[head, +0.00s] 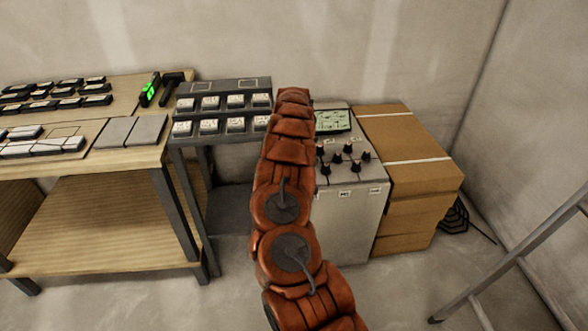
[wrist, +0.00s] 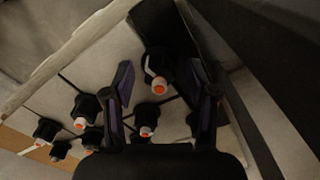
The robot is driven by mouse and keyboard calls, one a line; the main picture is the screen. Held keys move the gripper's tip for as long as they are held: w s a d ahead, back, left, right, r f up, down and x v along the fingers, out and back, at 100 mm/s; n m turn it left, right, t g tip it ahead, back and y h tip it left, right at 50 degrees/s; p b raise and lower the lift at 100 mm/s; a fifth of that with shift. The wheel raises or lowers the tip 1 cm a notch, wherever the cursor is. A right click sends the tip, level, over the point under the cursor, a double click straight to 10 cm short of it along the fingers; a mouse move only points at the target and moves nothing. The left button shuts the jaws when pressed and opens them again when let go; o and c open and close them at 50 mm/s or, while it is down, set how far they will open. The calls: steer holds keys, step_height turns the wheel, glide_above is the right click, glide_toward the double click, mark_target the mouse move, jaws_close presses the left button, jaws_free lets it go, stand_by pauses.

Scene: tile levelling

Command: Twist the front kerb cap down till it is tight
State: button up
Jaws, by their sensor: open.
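Several black caps stand on the pale top of a cabinet (head: 350,215), with dark lines running between them. In the head view one cap (head: 354,167) is near the front edge; I cannot tell for certain which is the front kerb cap. In the wrist view my gripper (wrist: 165,78) is open, its two fingers apart. A black cap with an orange and white tip (wrist: 158,68) shows between the fingertips, and another cap (wrist: 147,118) shows nearer the palm. Contact cannot be made out. In the head view my arm hides the gripper.
A green panel (head: 333,121) lies at the back of the cabinet top. Cardboard boxes (head: 410,145) stand right of it, and a grey rack of small blocks (head: 222,87) left. A wooden bench (head: 100,165) is further left. A metal ladder (head: 510,265) leans at right.

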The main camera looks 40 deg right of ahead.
steer(key=shift+r, duration=0.1)
step_height(320, 180, up, 12)
stand_by(0.5)
